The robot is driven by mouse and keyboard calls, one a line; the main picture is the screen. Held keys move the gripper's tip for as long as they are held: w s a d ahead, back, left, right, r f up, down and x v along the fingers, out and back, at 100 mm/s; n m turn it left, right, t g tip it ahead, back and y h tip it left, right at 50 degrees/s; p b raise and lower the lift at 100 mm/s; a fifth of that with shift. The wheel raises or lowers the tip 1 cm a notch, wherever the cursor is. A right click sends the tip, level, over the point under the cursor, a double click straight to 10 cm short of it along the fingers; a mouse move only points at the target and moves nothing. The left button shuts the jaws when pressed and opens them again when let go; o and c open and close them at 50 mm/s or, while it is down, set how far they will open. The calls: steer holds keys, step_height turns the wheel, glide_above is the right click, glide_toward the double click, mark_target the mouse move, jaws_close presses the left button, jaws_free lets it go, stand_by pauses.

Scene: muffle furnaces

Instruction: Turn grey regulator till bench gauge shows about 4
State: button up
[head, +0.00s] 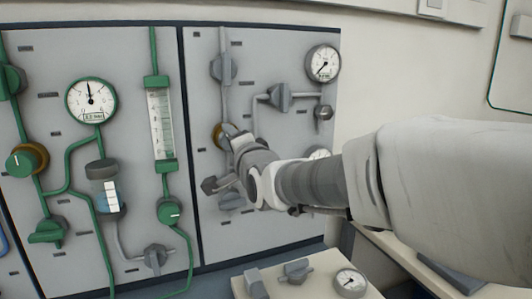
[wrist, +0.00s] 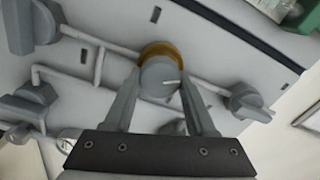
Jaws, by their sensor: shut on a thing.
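The grey regulator (head: 221,131) is a round grey knob with a brass-coloured collar on the right grey panel. My gripper (head: 232,141) is at it and partly hides it. In the wrist view the regulator's knob (wrist: 158,76) sits between the two fingers of my gripper (wrist: 162,84), which are shut on it. A pale mark shows on the right side of the knob face. The bench gauge (head: 350,282) is a small white dial on the low bench at the bottom. Its needle is too small to read surely.
A panel gauge (head: 323,63) is at the top right of the panel, and another gauge (head: 319,154) is partly hidden by my arm. Grey valves (head: 278,96) and pipes surround the regulator. The left panel has a green regulator (head: 22,162). The bench (head: 318,268) holds grey valve handles.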

steer(key=m+b, duration=0.3)
steer(key=m, duration=0.1)
steer(key=shift+f+m, duration=0.15)
steer(key=shift+m, duration=0.15)
steer(key=shift+m+b, duration=1.15)
steer(key=shift+m, duration=1.15)
steer(key=o, duration=1.4)
steer(key=shift+s, duration=0.1)
steer(key=shift+p+v, duration=1.35)
steer(key=shift+v, duration=7.25)
